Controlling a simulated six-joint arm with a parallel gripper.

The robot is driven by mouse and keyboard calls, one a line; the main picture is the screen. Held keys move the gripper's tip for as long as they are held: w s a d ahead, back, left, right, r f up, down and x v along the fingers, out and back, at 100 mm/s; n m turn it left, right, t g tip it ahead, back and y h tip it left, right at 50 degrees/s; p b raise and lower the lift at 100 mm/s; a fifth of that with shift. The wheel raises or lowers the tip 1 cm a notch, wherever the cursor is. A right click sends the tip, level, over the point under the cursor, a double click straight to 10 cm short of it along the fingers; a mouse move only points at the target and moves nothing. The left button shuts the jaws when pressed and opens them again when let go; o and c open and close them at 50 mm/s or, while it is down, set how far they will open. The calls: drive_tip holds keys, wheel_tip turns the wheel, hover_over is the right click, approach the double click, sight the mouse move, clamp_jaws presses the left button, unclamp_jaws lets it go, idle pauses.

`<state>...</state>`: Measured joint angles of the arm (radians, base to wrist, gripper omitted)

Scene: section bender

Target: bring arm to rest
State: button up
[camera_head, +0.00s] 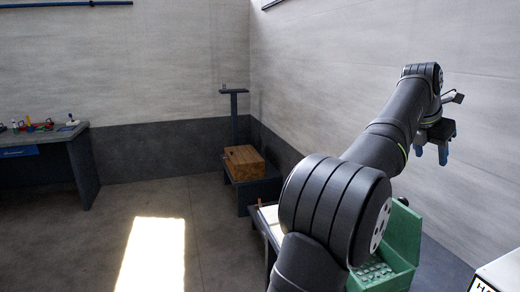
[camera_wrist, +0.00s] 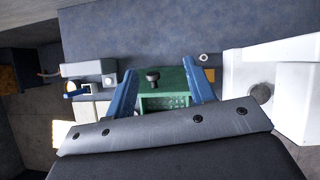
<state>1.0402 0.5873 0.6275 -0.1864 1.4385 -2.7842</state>
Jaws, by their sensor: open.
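My gripper (camera_head: 432,155) is raised at the upper right in the head view, in front of the light wall. Its two blue fingers point down, apart, with nothing seen between them. My dark arm reaches up to it from the bottom of the picture. In the wrist view, my gripper's blue fingers (camera_wrist: 162,78) stand apart, with a green machine (camera_wrist: 165,101) and its dark knob (camera_wrist: 153,78) visible beyond them. The green machine (camera_head: 405,232) also shows below my gripper in the head view, partly hidden by my arm.
A white machine (camera_head: 503,271) stands at the lower right; a large white body (camera_wrist: 275,65) shows right in the wrist view. A wooden block (camera_head: 245,163) sits on a dark stand by the corner. A workbench (camera_head: 45,137) with small items stands left. The floor between is clear.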

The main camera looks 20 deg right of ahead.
drive_tip(key=w+a+f, duration=0.3)
drive_tip(key=w+f, duration=0.2)
drive_tip(key=w, duration=0.2)
drive_tip(key=w+a+f+m, duration=0.1)
drive_tip(key=w+a+f, duration=0.2)
drive_tip(key=w, duration=0.4)
drive_tip(key=shift+a+f+m+g, duration=0.3)
drive_tip(key=shift+a+f+g, duration=0.1)
drive_tip(key=shift+f, duration=0.45)
drive_tip(key=shift+o, duration=0.2)
